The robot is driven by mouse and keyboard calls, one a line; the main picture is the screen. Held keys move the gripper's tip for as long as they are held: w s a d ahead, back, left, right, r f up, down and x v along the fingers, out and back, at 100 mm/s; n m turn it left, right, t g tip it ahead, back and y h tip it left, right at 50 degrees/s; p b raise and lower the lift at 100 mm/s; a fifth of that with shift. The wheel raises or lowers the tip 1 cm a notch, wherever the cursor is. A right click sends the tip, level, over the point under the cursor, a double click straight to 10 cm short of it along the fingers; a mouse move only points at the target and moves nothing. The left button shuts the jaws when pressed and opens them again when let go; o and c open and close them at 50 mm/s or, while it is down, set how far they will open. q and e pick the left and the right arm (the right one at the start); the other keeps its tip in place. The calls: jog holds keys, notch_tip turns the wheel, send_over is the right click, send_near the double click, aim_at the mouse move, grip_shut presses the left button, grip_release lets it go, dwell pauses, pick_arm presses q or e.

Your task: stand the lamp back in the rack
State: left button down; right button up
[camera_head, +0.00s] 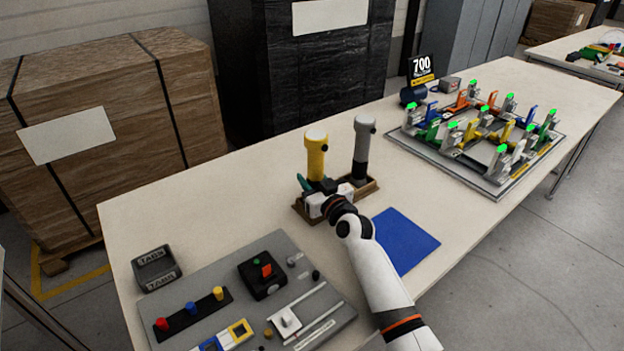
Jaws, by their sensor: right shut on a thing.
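A yellow lamp (316,155) stands upright at a low wooden rack (298,212) in the middle of the table. A grey lamp (362,147) stands upright in the right part of the same rack. My right gripper (316,188) is at the yellow lamp's lower part, shut on it, with its fingers on either side. The gripper and wrist hide the lamp's foot and much of the rack's front, so I cannot tell whether the foot is fully seated. My left gripper is not in view.
A blue mat (402,240) lies right of my forearm. A grey panel with switches (215,300) and a dark labelled box (156,268) are at the front left. A framed fixture with coloured clamps (462,168) is at the right. The table left of the rack is clear.

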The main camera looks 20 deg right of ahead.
jog(key=shift+f+b, duration=0.4)
jog(key=shift+f, duration=0.1)
jog(key=o, duration=1.3)
